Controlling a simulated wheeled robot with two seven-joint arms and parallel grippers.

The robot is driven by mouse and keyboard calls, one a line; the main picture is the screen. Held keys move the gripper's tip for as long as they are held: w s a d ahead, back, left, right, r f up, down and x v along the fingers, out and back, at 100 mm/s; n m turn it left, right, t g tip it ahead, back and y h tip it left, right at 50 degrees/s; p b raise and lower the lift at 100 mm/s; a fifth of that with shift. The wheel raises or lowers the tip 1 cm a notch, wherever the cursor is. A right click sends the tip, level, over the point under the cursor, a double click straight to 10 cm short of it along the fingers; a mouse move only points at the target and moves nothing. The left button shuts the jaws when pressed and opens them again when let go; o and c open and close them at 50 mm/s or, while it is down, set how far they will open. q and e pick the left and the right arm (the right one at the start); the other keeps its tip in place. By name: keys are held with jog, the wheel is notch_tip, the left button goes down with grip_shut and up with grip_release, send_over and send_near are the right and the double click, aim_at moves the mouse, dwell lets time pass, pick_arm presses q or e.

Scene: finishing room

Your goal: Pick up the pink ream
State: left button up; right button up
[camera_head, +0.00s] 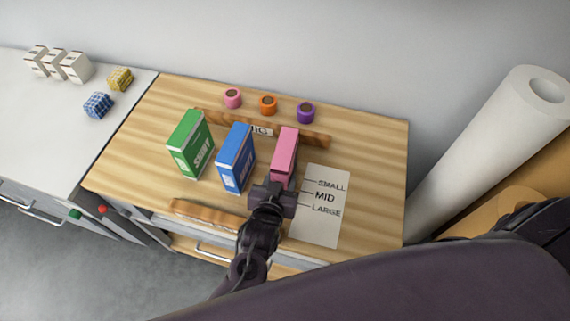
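The pink ream (285,150) stands upright on the wooden worktop, right of the blue ream (236,158) and the green ream (190,145). My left gripper (275,188) is at the near, lower end of the pink ream, seen from above and behind. Its wrist overlaps the bottom of the ream. The fingertips are hidden or too dark to make out, so I cannot tell whether they close on the ream. My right gripper is not in view; a large dark link of mine covers the bottom right.
A white card marked SMALL, MID, LARGE (322,220) lies right of the pink ream. A wooden rail (215,119) runs behind the reams, with pink, orange (268,104) and purple rolls beyond. A large white roll (490,150) leans at right. A white counter (50,125) adjoins at left.

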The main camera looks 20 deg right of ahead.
pick_arm(q)
grip_shut()
jog(key=shift+w+d+r, duration=0.1)
jog(key=shift+w+r, duration=0.05)
jog(key=shift+r, duration=0.05)
